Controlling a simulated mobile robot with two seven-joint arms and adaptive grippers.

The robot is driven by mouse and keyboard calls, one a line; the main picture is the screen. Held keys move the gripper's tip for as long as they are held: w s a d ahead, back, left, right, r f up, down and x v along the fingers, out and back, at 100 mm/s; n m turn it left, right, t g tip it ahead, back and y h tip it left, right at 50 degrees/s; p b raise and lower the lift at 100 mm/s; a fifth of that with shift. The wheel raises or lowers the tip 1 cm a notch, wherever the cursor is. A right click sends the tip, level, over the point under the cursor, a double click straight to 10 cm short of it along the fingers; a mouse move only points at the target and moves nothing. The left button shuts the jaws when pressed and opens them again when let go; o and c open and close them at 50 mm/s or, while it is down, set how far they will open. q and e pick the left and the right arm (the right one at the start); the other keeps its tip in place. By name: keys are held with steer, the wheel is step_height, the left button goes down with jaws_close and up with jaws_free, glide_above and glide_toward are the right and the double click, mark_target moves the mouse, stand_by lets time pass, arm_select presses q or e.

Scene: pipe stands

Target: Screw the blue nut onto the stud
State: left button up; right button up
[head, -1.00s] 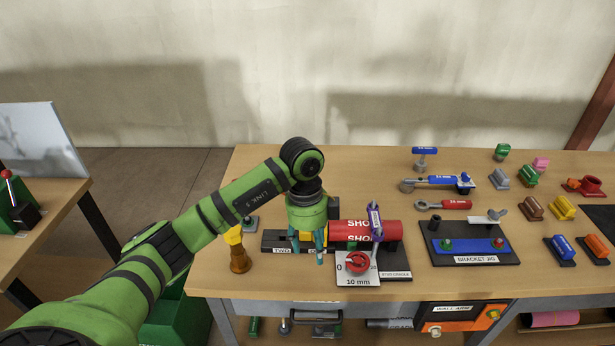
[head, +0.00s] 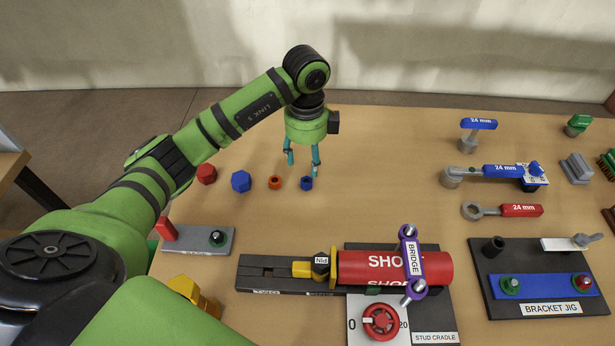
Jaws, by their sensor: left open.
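A small blue nut (head: 306,183) lies on the table at the back, just below my left gripper (head: 303,168). The left gripper points down with its two fingers apart and nothing between them. I cannot tell the exact gap to the nut. A larger blue hexagonal piece (head: 241,181) lies further left. A short upright stud (head: 217,238) stands on a grey plate (head: 190,240) at the left. I cannot tell which stud is the task's. My right gripper is not in view.
An orange nut (head: 275,183) and a red hexagonal piece (head: 206,173) lie in the same row. A red knob (head: 381,322) is at the front. A bracket jig (head: 550,309) and several wrenches, such as a red one (head: 512,210), fill the right. The back middle is clear.

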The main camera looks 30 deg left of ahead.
mark_target(305, 177)
arm_select(q)
steer(key=shift+s+d+f+p, duration=0.1)
steer(key=shift+s+f+p, duration=0.1)
steer(key=shift+f+p, duration=0.3)
steer(key=shift+s+f+p, duration=0.15)
steer(key=shift+f+p, duration=0.15)
steer(key=shift+f, duration=0.3)
step_height(305, 177, down, 4)
steer(key=shift+w+r+p, duration=0.1)
steer(key=shift+p, duration=0.7)
steer(key=shift+f, duration=0.45)
steer(key=shift+w+a, duration=0.1)
steer(key=shift+a, duration=0.1)
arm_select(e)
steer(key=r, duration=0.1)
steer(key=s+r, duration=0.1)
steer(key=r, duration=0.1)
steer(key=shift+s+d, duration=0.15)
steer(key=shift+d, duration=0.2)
arm_select(q)
jaws_close()
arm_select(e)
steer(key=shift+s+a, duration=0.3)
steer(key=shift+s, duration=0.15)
